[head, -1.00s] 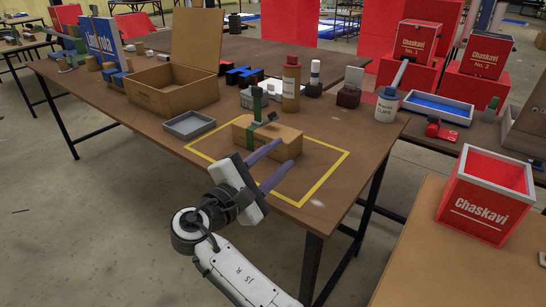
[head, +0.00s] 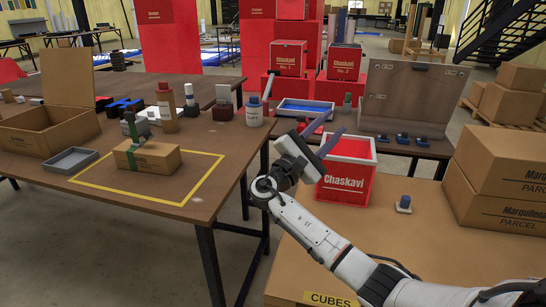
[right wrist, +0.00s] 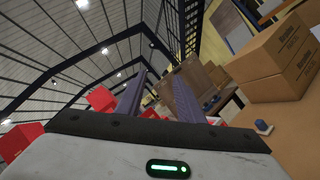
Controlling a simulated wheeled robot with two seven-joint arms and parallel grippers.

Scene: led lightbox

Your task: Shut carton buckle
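The small brown carton (head: 148,156) sits inside the yellow-taped rectangle (head: 178,201) on the brown table. A green strap (head: 131,156) runs around it, and a dark green upright part with a buckle-like piece (head: 131,126) stands on its top. My right gripper (head: 318,138) is raised well to the right of the carton, in front of the red Chaskavi bin (head: 346,172). Its two purple fingers are apart with nothing between them, as the right wrist view (right wrist: 155,100) also shows. My left gripper is not in view.
A grey tray (head: 70,161) lies left of the carton and an open cardboard box (head: 50,128) stands behind it. Bottles (head: 166,107) and small items line the table's back.

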